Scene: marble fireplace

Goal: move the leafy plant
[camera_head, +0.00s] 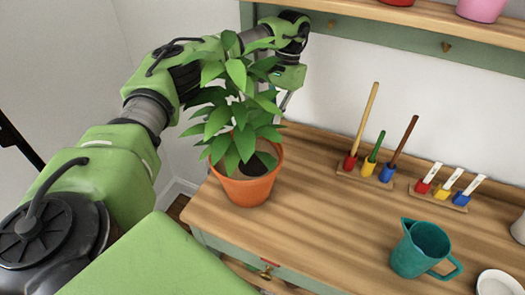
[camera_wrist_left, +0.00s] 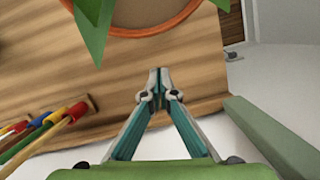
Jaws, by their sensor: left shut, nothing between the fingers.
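The leafy plant (camera_head: 238,95) stands upright in a terracotta pot (camera_head: 246,189) at the left end of the wooden worktop. My left arm comes in from the left and passes behind the leaves. My left gripper (camera_head: 284,103) is behind the plant, on the wall side, partly hidden by leaves. In the left wrist view my left gripper (camera_wrist_left: 159,77) is shut and empty, its tips pointing at the pot (camera_wrist_left: 150,30) and apart from it. Some leaves (camera_wrist_left: 95,25) hang at the top of that view. My right gripper is not in view.
A rack of long-handled tools (camera_head: 365,177) and a rack of short ones (camera_head: 440,199) stand along the wall. A teal jug (camera_head: 419,249) and a white dish (camera_head: 498,283) are at the right. A shelf (camera_head: 420,20) runs above.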

